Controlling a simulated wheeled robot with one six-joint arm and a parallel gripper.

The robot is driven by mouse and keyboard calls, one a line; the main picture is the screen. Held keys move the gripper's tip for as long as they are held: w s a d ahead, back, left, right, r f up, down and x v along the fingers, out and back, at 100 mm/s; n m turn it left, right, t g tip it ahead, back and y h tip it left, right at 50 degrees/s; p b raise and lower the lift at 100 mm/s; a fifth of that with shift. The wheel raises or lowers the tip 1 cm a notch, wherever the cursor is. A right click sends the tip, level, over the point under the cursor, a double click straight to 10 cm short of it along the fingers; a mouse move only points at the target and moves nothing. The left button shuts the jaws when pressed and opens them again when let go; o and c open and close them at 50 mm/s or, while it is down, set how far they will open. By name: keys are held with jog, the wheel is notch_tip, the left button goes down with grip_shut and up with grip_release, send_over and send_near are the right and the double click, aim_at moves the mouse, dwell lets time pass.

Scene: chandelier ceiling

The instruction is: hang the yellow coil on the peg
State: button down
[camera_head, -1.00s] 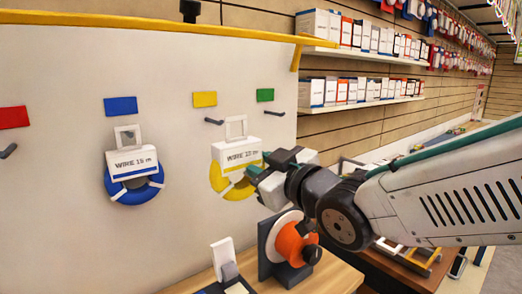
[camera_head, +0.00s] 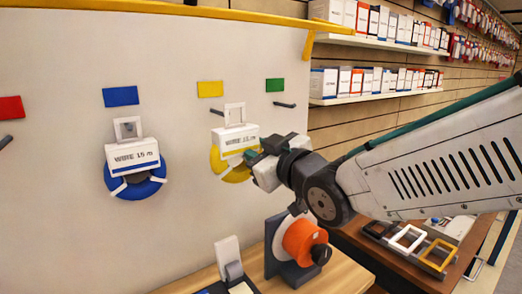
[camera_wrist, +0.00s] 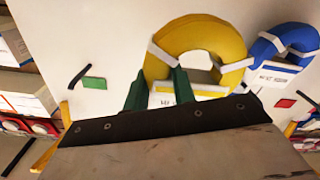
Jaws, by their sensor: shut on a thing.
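The yellow coil (camera_head: 237,174) has a white label card reading WIRE with a square white hanger loop (camera_head: 235,113) on top. My gripper (camera_head: 253,158) is shut on it from the right and holds it upright in front of the white board. In the wrist view the gripper's green fingers (camera_wrist: 160,88) are at the coil (camera_wrist: 198,35). A dark peg (camera_head: 217,112) under the yellow tag (camera_head: 210,89) is just left of the loop. The loop looks beside the peg, not around it; their depth gap cannot be told.
A blue coil (camera_head: 136,190) hangs under a blue tag (camera_head: 121,96) at left. Another peg (camera_head: 284,105) under the green tag (camera_head: 275,85) is bare. An orange spool (camera_head: 303,243) on a stand is on the wooden table (camera_head: 338,275) below my arm.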

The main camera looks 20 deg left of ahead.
jog(key=f+x, duration=0.1)
jog(key=x, duration=0.6)
dwell(0.7)
jog(key=shift+w+f, duration=0.15)
dwell(0.5)
jog(key=c, duration=1.1)
grip_release()
